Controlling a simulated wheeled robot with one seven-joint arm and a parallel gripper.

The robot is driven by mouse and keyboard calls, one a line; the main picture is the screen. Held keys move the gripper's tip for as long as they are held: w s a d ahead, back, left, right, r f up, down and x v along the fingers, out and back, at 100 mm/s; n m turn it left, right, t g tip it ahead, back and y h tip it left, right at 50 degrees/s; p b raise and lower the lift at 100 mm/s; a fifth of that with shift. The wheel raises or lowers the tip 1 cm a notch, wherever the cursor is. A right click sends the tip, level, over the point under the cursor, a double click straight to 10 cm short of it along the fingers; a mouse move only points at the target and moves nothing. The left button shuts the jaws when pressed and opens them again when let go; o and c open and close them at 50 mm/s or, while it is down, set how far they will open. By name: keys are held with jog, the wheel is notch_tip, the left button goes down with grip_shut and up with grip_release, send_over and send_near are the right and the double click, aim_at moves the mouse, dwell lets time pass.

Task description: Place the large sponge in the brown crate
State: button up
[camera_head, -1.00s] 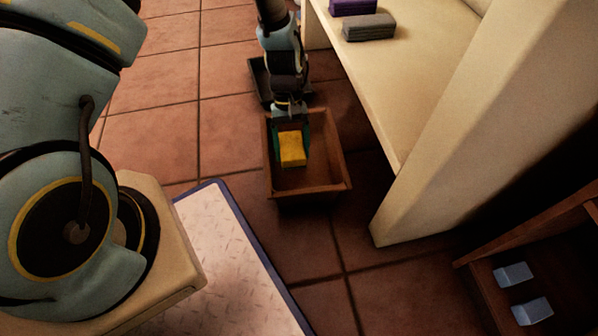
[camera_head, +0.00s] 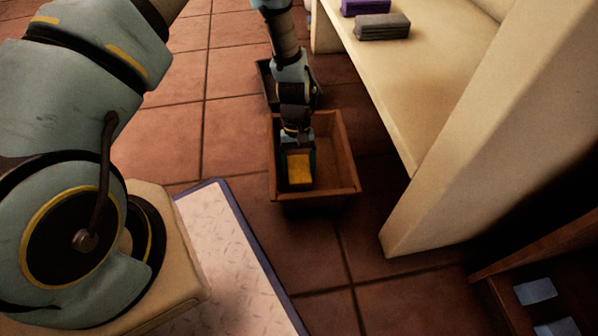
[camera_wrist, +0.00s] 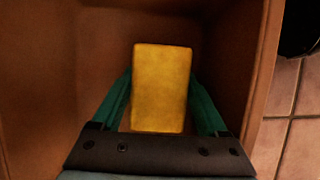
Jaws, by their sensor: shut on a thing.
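The large sponge is a yellow block (camera_head: 300,169), held between the green fingers of my gripper (camera_head: 299,166). In the wrist view the sponge (camera_wrist: 162,88) sits upright between the two fingers of my gripper (camera_wrist: 161,95), which touch its sides. The brown crate (camera_head: 338,148) stands on the tiled floor. My gripper and the sponge are down inside its walls, toward the left side. The crate wall also shows in the wrist view (camera_wrist: 252,60). I cannot tell whether the sponge touches the crate bottom.
A dark crate (camera_head: 268,80) stands just behind the brown one, partly hidden by my arm. A cream bench (camera_head: 400,85) on the right holds a purple block (camera_head: 366,6) and a grey block (camera_head: 382,27). A wooden container (camera_head: 500,300) with pale blue blocks is at lower right.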

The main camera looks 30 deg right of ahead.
jog(key=o, duration=1)
jog(key=shift+f, duration=0.1)
jog(key=shift+o, duration=0.2)
jog(key=p+v, duration=0.5)
jog(key=v, duration=0.6)
jog(key=shift+p, duration=0.35)
jog(key=w+a+r+n+t+h, duration=0.1)
jog(key=w+a+r, duration=0.5)
jog(key=a+r, duration=0.25)
jog(key=w+a+r+n+t+h, duration=0.1)
jog(key=w+a+r+t, duration=0.1)
jog(key=w+a+r, duration=0.65)
jog(key=s+a+r+n+t, duration=0.1)
jog(key=s+a+r, duration=0.2)
jog(key=a+r, duration=0.3)
jog(key=s+a+r+t, duration=0.1)
jog(key=s+a+r, duration=0.2)
jog(key=a+r, duration=0.3)
jog(key=a, duration=0.4)
jog(key=shift+a+r+n+t, duration=0.2)
jog(key=shift+a+n+t, duration=0.1)
jog(key=shift+n, duration=0.1)
